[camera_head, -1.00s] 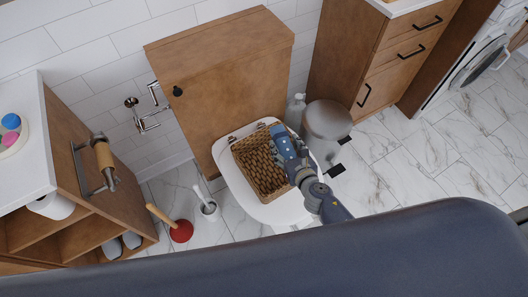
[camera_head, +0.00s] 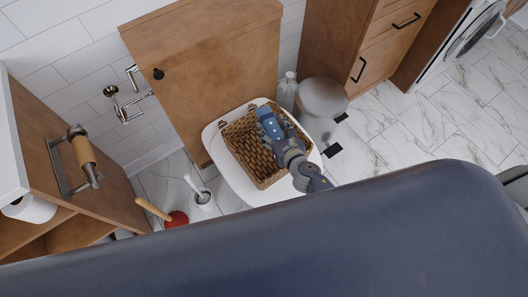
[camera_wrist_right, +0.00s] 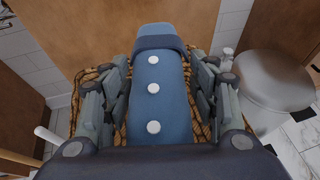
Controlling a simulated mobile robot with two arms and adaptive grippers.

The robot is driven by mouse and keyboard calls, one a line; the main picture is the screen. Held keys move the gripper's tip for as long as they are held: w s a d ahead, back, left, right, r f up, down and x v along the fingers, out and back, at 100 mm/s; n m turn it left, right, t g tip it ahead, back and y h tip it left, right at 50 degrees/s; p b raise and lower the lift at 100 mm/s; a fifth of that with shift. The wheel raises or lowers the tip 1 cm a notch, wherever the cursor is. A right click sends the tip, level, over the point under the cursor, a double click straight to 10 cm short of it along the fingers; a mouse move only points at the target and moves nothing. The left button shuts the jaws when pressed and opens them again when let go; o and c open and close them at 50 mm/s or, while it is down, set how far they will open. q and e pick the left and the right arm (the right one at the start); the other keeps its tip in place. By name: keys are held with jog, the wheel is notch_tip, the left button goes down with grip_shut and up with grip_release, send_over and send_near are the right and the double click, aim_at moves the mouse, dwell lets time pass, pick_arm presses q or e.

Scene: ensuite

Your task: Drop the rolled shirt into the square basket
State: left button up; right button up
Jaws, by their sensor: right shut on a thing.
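The rolled shirt (camera_wrist_right: 158,95) is blue with white buttons and a darker collar band. My right gripper (camera_wrist_right: 158,100) is shut on it, with one finger along each side. In the head view the shirt (camera_head: 266,127) and the right gripper (camera_head: 270,135) are over the square basket. The brown woven basket (camera_head: 240,135) sits on the white toilet lid (camera_head: 214,146). In the wrist view parts of the basket (camera_wrist_right: 84,80) show beside and behind the fingers. The gripper hides much of the basket's inside, and I cannot tell how far above its bottom the shirt is. My left gripper is not in view.
A grey pedal bin (camera_head: 322,100) and a pale bottle (camera_head: 287,92) stand right of the toilet. A toilet brush (camera_head: 204,198) and a red plunger (camera_head: 176,219) stand to the left. A wooden cabinet (camera_head: 205,85) rises behind the basket.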

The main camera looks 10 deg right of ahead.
jog(key=shift+f, duration=0.15)
jog(key=o, duration=1.2)
jog(key=v, duration=1.2)
jog(key=shift+f, duration=0.15)
